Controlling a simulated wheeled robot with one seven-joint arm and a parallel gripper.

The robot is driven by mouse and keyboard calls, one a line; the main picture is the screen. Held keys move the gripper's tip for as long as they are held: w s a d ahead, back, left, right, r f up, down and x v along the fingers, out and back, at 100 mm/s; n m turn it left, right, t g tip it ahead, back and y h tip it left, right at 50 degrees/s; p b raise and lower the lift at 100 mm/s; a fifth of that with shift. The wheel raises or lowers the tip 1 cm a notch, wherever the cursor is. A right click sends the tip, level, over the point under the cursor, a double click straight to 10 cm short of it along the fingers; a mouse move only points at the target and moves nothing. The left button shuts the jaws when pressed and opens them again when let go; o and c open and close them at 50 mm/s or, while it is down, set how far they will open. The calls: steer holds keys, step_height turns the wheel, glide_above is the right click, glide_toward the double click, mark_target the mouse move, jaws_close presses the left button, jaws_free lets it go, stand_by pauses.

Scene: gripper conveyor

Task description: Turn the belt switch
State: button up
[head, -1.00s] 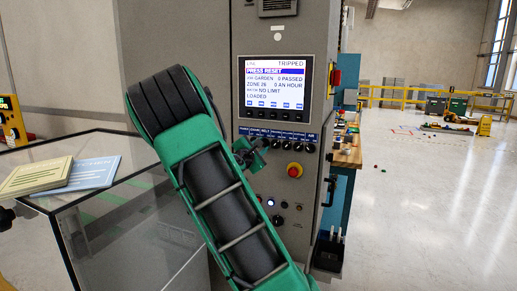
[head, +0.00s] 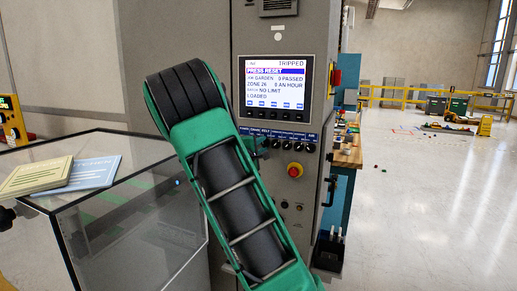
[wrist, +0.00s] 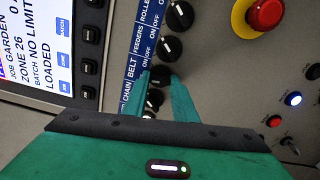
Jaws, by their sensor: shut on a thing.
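The belt switch (wrist: 160,75) is a black rotary knob beside the BELT label in the wrist view, in a row of similar knobs. My gripper (wrist: 159,82) has its two green fingers on either side of this knob and is shut on it. The fingers and palm partly hide the knobs further down the row. In the head view my gripper (head: 261,147) is at the left part of the knob row on the grey cabinet, and my arm hides the belt switch there.
The cabinet screen (head: 278,82) reads TRIPPED and PRESS RESET. A red emergency button (head: 295,170) on yellow sits below the knobs; a lit blue button (wrist: 294,98) is near it. A glass-sided case (head: 130,235) with booklets (head: 75,172) stands left. Open floor lies right.

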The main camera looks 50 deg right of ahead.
steer(key=m, duration=0.5)
steer(key=shift+s+f+m, duration=0.15)
steer(key=shift+f+m, duration=0.1)
steer(key=shift+m, duration=0.05)
steer(key=shift+f+m, duration=0.1)
steer(key=shift+m, duration=1.9)
steer(key=o, duration=1)
steer(key=shift+o, duration=0.2)
steer(key=shift+r, duration=0.2)
steer(key=v, duration=1)
steer(key=shift+a, duration=0.4)
